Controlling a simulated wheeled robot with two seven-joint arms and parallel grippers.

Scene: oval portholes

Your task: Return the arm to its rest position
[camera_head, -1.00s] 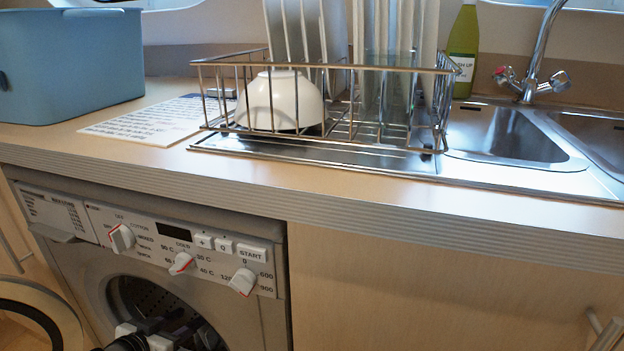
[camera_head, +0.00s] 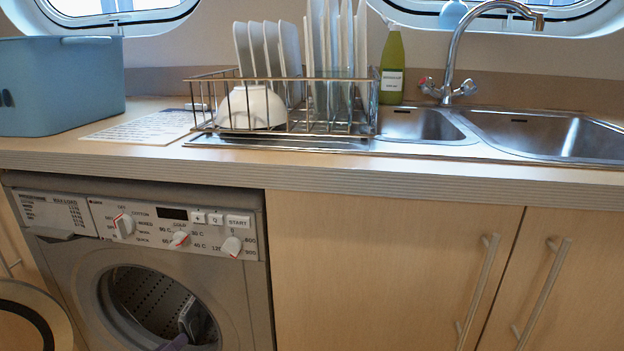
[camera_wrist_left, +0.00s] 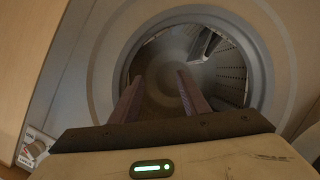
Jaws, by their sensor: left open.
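My left gripper (camera_head: 184,328) shows only in part at the lower edge of the head view, in front of the washing machine's round opening. In the left wrist view, its two dark purplish fingers (camera_wrist_left: 160,80) stand apart with nothing between them. They point toward the drum opening (camera_wrist_left: 222,65). The washing machine (camera_head: 245,285) is grey, with knobs and a start button along its top panel. Most of my left arm is out of view, and my right gripper does not show.
The counter edge (camera_head: 400,180) runs above the machine. A dish rack (camera_head: 340,130) with plates and a white bowl (camera_head: 252,108), a blue tub (camera_head: 60,90), a green bottle (camera_head: 391,65) and a sink (camera_head: 540,130) are on it. The open round door (camera_head: 15,290) is at lower left.

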